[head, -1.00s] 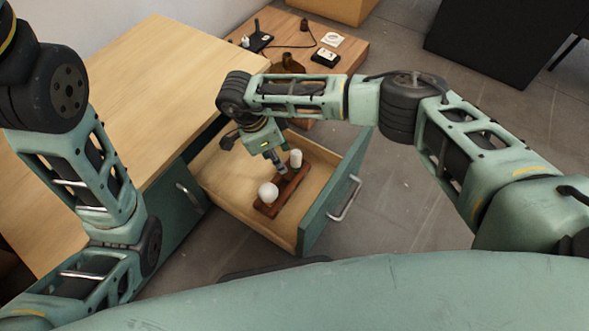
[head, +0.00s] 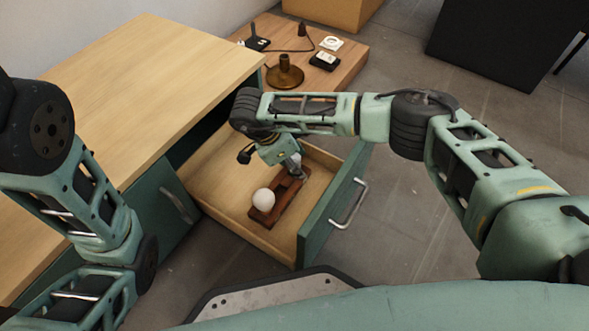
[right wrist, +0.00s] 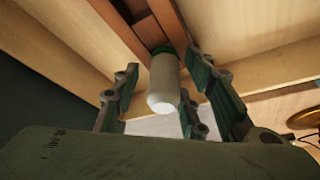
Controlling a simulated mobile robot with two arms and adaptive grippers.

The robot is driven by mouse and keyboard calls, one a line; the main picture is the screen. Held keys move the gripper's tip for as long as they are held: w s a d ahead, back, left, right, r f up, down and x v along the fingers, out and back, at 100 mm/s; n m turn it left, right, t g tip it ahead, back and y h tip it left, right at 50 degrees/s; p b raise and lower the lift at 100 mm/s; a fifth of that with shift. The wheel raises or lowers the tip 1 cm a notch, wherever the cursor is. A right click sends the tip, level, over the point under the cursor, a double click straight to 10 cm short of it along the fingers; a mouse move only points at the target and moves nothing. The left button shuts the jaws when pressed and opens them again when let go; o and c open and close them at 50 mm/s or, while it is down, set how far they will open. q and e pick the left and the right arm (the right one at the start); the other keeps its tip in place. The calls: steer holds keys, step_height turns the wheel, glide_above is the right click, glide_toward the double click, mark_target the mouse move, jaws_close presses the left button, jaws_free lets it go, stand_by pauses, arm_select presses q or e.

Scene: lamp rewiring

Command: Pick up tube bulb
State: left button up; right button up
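The tube bulb (right wrist: 164,82) is a white cylinder with a green collar, standing in a reddish-brown wooden holder (right wrist: 140,22) in the right wrist view. My right gripper (right wrist: 165,85) is open, with its fingers on either side of the bulb. A gap shows on the left of the bulb; the right finger is close to it, and I cannot tell if they touch. In the head view my right gripper (head: 294,168) is over the far end of the holder (head: 282,205) and hides the tube bulb. My left gripper is out of view.
A round white bulb (head: 263,199) sits at the holder's near end, inside the open drawer (head: 228,206). The wooden desk (head: 130,85) is at left. A low wooden table (head: 345,78) behind carries a brass lamp base (head: 285,77) and small electrical parts.

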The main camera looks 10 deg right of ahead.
steer(key=shift+r, duration=0.1)
jaws_close()
stand_by(0.3)
